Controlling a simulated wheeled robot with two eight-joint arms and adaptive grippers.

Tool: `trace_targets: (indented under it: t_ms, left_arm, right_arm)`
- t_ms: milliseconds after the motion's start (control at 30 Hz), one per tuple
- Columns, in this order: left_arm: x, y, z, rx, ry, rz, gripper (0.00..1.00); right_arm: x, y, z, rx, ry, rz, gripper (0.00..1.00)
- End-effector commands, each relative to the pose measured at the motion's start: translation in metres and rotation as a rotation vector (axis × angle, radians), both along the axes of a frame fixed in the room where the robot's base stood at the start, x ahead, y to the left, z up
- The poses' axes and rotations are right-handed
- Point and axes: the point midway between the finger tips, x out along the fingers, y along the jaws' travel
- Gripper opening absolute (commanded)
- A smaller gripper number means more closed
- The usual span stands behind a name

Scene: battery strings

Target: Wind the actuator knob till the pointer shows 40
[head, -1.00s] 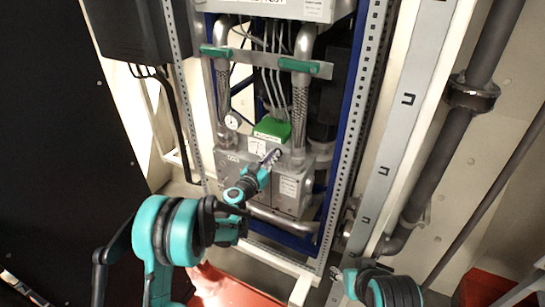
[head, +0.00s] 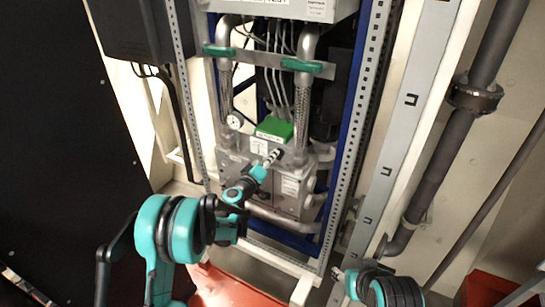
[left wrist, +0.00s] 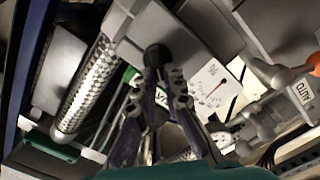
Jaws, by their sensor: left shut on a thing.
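The actuator is a grey metal box with a green block (head: 275,129) on top, low in the rack in the head view. Its knob is a dark round piece (left wrist: 157,56) in the left wrist view, at the fingertips of my left gripper (left wrist: 160,84). In the head view my left gripper (head: 271,158) reaches the front of the box, shut on the knob, mostly covering it. A white dial with a red pointer (left wrist: 214,89) shows right of the fingers; its figures are too small to read. My right gripper (head: 339,274) is at the lower right, away from the box; its jaws are unclear.
Braided hoses and pipes (head: 301,100) rise behind the box. A small round gauge (head: 235,121) sits at its left. The perforated rack upright (head: 347,160) stands to the right. In the left wrist view, an AUTO label (left wrist: 302,91) and an orange-tipped part lie at the right.

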Motion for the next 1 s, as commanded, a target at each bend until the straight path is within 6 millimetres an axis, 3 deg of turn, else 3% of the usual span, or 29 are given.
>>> trace_targets:
  t_ms: [400, 900, 933, 1000]
  left_arm:
    - [0.0006, 0.0016, -0.0022, -0.145, 0.074, 0.001, 0.0]
    - [0.0005, 0.0017, -0.0024, -0.16, 0.081, 0.001, 0.0]
    - [0.0005, 0.0017, -0.0024, -0.16, 0.081, 0.001, 0.14]
    - [0.0006, 0.0017, -0.0024, -0.16, 0.081, 0.001, 0.3]
  right_arm:
    - [0.0, 0.0, 0.0, 0.0, 0.0, 0.0, 0.45]
    - [0.0, 0.0, -0.0001, 0.0, 0.0, 0.0, 0.45]
    - [0.0001, 0.0, -0.0001, 0.0, 0.0, 0.0, 0.45]
    - [0.0001, 0.0, -0.0001, 0.0, 0.0, 0.0, 0.45]
